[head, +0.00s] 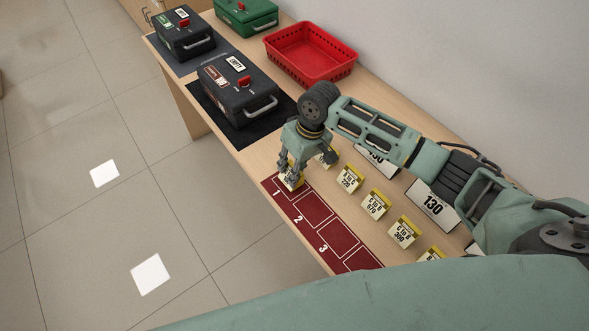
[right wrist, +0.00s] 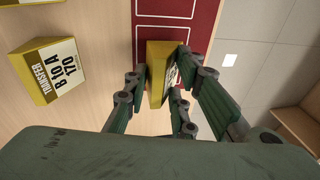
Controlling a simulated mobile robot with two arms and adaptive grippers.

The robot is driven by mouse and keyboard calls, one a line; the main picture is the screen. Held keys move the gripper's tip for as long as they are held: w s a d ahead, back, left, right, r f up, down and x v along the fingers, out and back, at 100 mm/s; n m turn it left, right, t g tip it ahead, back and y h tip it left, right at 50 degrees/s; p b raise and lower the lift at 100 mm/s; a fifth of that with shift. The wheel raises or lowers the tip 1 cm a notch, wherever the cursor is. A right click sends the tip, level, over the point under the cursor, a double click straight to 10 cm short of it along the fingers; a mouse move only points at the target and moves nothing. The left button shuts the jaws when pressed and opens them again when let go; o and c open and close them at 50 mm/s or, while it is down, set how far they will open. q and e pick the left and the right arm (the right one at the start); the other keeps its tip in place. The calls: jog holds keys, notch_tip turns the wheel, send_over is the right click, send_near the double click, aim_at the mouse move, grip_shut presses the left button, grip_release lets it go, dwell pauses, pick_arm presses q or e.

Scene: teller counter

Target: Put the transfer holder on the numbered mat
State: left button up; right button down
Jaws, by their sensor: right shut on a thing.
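My right gripper (head: 288,178) is shut on a yellow transfer holder (head: 292,181) with a white label. The held holder is at square 1 of the dark red numbered mat (head: 313,209). In the right wrist view the held holder (right wrist: 157,72) is between the fingers, against the mat's end (right wrist: 175,25) in the picture. I cannot tell whether it touches the mat. The squares by 2 and 3 look empty. My left gripper is not in view.
Several similar holders, such as one marked 670 (head: 375,204), stand in a row right of the mat. Behind them is a white card reading 130 (head: 432,206). A black cash box (head: 237,90) and a red basket (head: 309,54) stand farther back. The counter's left edge borders the mat.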

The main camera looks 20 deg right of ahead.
jog(key=shift+f, duration=0.7)
jog(key=c, duration=1.5)
grip_release()
jog(key=shift+f, duration=0.1)
jog(key=shift+o, duration=0.2)
jog(key=v, duration=1.2)
